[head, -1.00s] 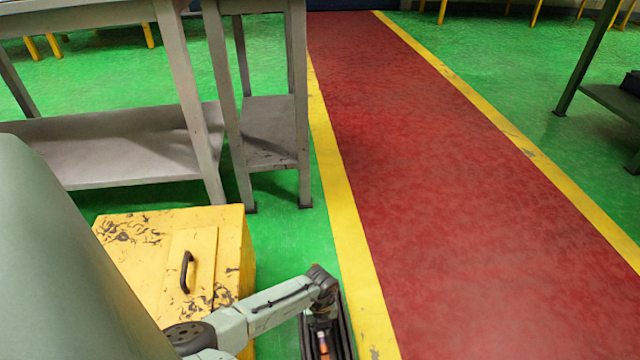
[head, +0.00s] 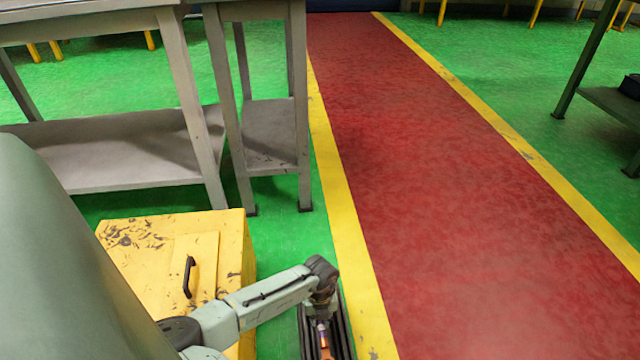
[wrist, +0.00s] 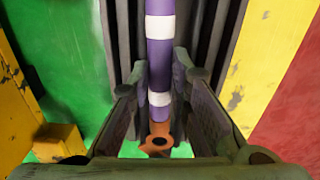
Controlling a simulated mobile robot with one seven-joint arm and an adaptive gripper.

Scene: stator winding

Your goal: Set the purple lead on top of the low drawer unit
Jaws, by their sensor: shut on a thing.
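The purple lead (wrist: 160,60) has white bands and an orange eyelet end (wrist: 158,140). In the wrist view it runs upright between my fingers. My gripper (wrist: 157,110) is shut on it. In the head view my gripper (head: 322,325) is at the bottom centre, partly cut off, and the lead is barely seen there. A low yellow box (head: 140,245) with a panel and a dark handle (head: 188,277) stands left of my gripper; I cannot tell for sure that it is the low drawer unit. My arm crosses in front of its near right corner.
A dark ribbed thing (head: 340,320) lies below and behind my gripper. Grey tables with low shelves (head: 130,145) stand behind the yellow box. A red walkway (head: 450,200) with yellow edges is clear to the right. A dark table leg (head: 585,65) shows far right.

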